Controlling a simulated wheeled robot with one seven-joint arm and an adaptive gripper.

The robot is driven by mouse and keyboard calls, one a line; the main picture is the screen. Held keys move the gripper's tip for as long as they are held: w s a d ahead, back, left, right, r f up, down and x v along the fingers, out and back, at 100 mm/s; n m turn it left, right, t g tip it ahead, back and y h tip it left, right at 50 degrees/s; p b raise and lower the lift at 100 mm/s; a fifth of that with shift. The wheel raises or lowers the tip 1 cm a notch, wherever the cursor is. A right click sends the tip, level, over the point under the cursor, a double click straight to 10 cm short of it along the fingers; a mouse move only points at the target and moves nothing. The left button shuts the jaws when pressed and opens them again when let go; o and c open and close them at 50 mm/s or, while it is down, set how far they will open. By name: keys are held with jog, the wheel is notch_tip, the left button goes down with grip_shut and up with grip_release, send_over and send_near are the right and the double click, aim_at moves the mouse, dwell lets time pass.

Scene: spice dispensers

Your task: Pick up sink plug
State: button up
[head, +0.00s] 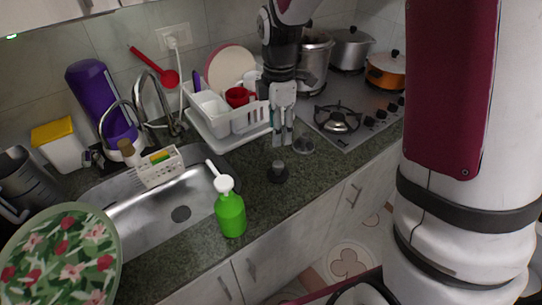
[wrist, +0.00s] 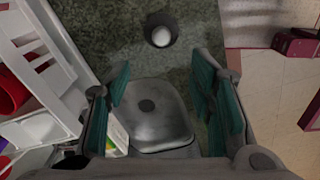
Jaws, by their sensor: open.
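I cannot tell for sure which is the sink plug. In the wrist view, a round dark-rimmed object with a pale centre (wrist: 160,36) lies on the counter beyond the fingertips; I cannot tell which of the two it is.
The white dish rack (head: 244,122) stands just left of my gripper, with a red cup in it. A green soap bottle (head: 230,214) stands by the sink (head: 135,215). The stove (head: 365,125) is to the right. The counter's front edge drops to the floor.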

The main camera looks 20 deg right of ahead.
aim_at(279, 163)
notch_tip(279, 163, down, 8)
jog(key=shift+f+p, duration=0.25)
jog(key=shift+p, duration=0.15)
jog(key=shift+s+d+f+p, duration=0.1)
jog(key=shift+f+p, duration=0.1)
jog(key=shift+f, duration=0.7)
jog(key=shift+w+d+f+p, duration=0.1)
jog(key=shift+f+p, duration=0.1)
jog(key=shift+f, duration=0.75)
jog(key=shift+s+d+f+p, duration=0.1)
jog(key=shift+f+p, duration=0.1)
jog(key=shift+f, duration=0.7)
grip_shut()
